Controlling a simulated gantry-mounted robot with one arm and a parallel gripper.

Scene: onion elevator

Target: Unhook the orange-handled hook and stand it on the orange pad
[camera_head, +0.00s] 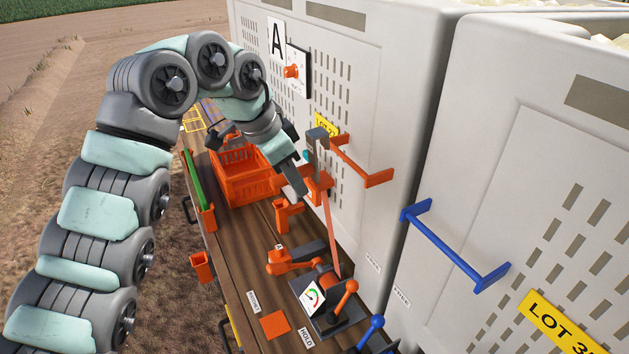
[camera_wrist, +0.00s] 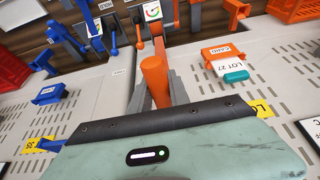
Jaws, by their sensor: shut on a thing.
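The orange-handled hook (camera_head: 318,184) is in my gripper (camera_head: 302,183), beside the wall of the pale bin. In the wrist view its thick orange handle (camera_wrist: 155,78) stands between the two grey fingers of my gripper (camera_wrist: 160,90), which is shut on it. An orange strap (camera_head: 331,235) runs from near the hook down to the winch on the bench. Whether the hook's tip touches the orange bar (camera_head: 362,160) on the bin is hidden. The square orange pad (camera_head: 275,325) lies bare on the bench's front part, beside a small label.
An orange crate (camera_head: 245,185) stands farther back on the wooden bench. A winch with a gauge (camera_head: 312,296) and orange lever (camera_head: 345,296) sits right of the pad. An orange clamp (camera_head: 290,262) lies behind it. A blue bar (camera_head: 455,255) juts from the nearer bin.

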